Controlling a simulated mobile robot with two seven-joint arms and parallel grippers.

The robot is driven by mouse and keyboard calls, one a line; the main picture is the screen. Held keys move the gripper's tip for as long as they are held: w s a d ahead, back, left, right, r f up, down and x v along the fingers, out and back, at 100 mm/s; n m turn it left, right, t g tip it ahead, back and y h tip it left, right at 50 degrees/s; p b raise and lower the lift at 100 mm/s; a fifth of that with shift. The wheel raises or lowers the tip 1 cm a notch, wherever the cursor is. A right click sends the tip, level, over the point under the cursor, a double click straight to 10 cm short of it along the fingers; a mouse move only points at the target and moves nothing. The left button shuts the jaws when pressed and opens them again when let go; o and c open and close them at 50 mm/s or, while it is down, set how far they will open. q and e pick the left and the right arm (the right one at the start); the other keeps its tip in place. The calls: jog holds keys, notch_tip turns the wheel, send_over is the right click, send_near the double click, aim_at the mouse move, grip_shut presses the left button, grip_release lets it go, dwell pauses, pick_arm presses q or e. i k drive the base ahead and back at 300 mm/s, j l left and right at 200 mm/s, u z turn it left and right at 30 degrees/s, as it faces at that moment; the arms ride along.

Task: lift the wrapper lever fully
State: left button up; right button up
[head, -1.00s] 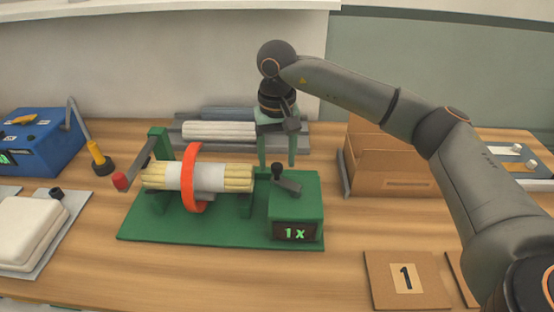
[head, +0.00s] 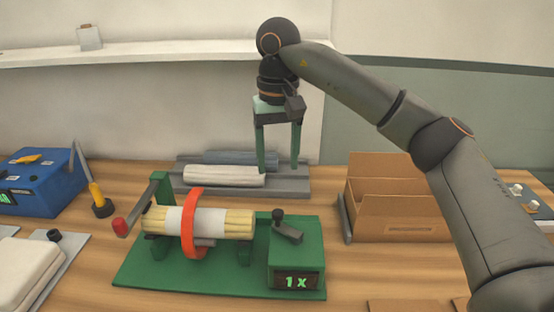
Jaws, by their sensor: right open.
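The green wrapper (head: 135,275) stands on the table with an orange ring (head: 193,222) around a bundle of pale yellow sticks in a white sleeve. A short dark lever with a black knob (head: 278,214) sits on top of its green box (head: 297,262), which shows "1 X". A crank arm with a red handle (head: 120,226) is at the wrapper's left end. My right gripper (head: 278,170) points down above and behind the black-knobbed lever, apart from it. Its two green fingers are spread and empty. My left gripper is out of view.
A grey tray with rolls (head: 225,176) lies behind the wrapper. A cardboard box (head: 400,222) stands to the right. A blue box (head: 40,185) with a yellow-handled lever (head: 96,192) is at the left, near a white pad (head: 30,268). A shelf (head: 160,48) runs above.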

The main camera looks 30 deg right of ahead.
aim_at(122, 227)
jog(key=k, duration=1)
